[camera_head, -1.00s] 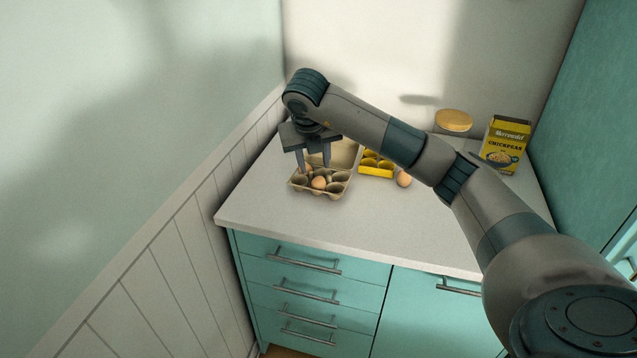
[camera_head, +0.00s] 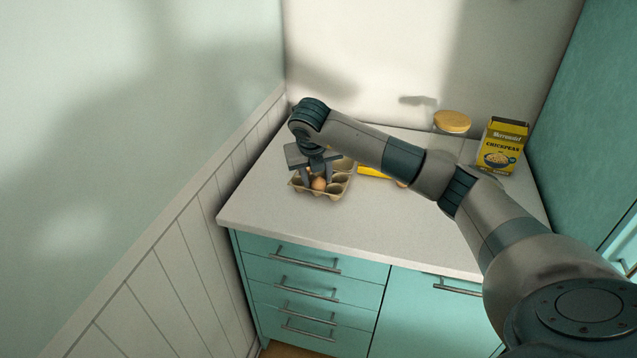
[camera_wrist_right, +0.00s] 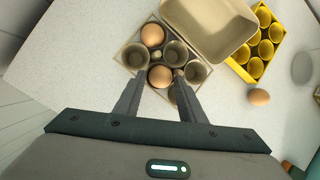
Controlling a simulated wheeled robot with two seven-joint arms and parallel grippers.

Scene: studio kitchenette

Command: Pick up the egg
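A brown egg (camera_head: 318,184) sits in a cup of the grey egg carton (camera_head: 336,191); it also shows in the right wrist view (camera_wrist_right: 160,76). A second egg (camera_wrist_right: 152,35) sits in another cup of the carton, and a third egg (camera_wrist_right: 259,97) lies on the counter to the right. My right gripper (camera_head: 317,180) is open and points down at the carton. In the wrist view its fingers (camera_wrist_right: 160,84) are spread on either side of the nearer egg, apart from it as far as I can tell. My left gripper is not in view.
The carton's open lid (camera_wrist_right: 217,22) stands behind the cups. A yellow egg tray (camera_wrist_right: 265,50) with empty cups is to the right. The counter front (camera_head: 400,225) is clear.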

